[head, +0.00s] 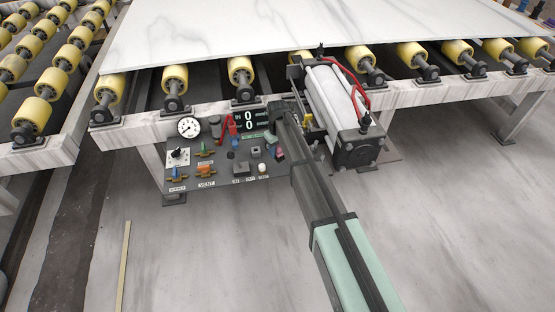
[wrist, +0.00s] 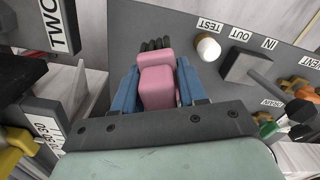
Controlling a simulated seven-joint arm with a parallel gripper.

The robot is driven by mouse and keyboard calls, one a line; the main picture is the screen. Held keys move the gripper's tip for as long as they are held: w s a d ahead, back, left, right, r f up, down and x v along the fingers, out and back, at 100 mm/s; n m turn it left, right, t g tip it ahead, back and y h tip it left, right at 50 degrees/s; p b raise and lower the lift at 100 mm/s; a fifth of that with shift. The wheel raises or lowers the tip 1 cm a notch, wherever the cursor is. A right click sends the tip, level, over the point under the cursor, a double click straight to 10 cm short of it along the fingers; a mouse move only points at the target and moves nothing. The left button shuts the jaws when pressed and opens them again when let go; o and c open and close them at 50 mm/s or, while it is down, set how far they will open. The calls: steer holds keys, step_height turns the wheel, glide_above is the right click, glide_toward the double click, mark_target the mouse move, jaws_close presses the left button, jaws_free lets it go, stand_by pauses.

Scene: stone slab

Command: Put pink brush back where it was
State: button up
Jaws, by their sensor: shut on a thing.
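The pink brush (wrist: 157,80) is between the blue fingers of my gripper (wrist: 158,88) in the wrist view. The fingers are shut on its pink body, and dark bristle-like tips show at its far end. In the head view, my gripper (head: 279,152) is over the right part of the grey control panel (head: 220,182), with a small pink patch of the brush (head: 280,156) showing. I cannot tell whether the brush touches the panel.
A white knob (wrist: 208,48) labelled TEST and a grey block (wrist: 243,66) near the OUT label are close to the brush's right. A gauge (head: 188,127) and several coloured valves stand on the panel's left.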

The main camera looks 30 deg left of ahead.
mark_target(278, 159)
steer(key=shift+f, duration=2.75)
steer(key=shift+f, duration=0.15)
steer(key=o, duration=0.9)
steer(key=shift+o, duration=0.2)
step_height(278, 159, up, 12)
steer(key=shift+r, duration=0.15)
